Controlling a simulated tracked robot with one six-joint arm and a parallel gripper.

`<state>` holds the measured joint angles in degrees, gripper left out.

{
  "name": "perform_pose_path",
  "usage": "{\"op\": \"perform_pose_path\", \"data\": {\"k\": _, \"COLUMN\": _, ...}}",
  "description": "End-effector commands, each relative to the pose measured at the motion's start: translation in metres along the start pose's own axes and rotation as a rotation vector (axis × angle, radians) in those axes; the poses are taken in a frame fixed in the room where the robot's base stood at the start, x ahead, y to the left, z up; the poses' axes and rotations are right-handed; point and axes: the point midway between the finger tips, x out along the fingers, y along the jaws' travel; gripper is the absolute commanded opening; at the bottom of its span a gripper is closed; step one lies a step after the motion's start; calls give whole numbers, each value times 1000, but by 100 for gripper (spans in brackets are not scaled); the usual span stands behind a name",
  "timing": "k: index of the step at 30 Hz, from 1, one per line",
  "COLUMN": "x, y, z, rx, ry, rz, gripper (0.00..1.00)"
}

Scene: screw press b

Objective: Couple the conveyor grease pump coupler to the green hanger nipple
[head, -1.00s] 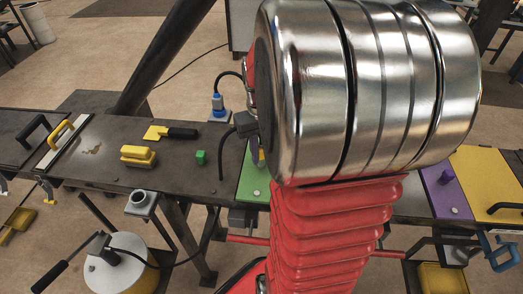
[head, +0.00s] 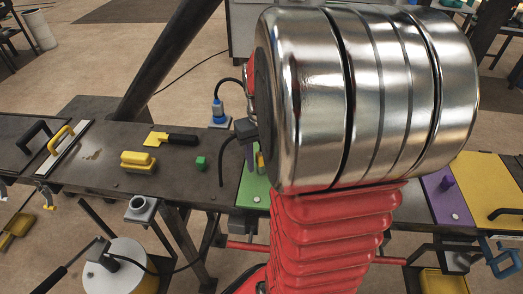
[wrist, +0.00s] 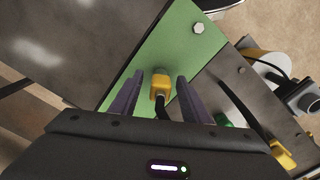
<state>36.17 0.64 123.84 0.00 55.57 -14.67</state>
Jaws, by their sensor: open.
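My gripper (wrist: 158,97) is open, with two purple fingers pointing at a green plate (wrist: 182,50) in the wrist view. A yellow fitting (wrist: 160,82) with a black hose lies between the fingers, with gaps on both sides. It looks like the coupler. In the head view my arm covers most of the green plate (head: 252,190); a finger and a bit of the yellow fitting (head: 261,161) show at its left edge. The grease pump (head: 122,268), a pale drum with a lever, stands at lower left. I cannot make out the green hanger nipple with certainty.
A blue-and-grey plug (head: 219,114) stands behind. A purple plate with a knob (head: 447,200) is at right. Bolts stick up from the plates.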

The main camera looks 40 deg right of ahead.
Motion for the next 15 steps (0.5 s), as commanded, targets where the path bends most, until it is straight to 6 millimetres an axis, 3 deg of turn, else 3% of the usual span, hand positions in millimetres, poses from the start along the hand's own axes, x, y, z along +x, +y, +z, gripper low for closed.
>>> {"op": "perform_pose_path", "data": {"k": 5, "x": -13, "y": 0, "z": -1, "rx": 0, "ry": 3, "rz": 1, "gripper": 43}}
{"op": "perform_pose_path", "data": {"k": 15, "x": -68, "y": 0, "z": -1, "rx": 0, "ry": 4, "rz": 1, "gripper": 43}}
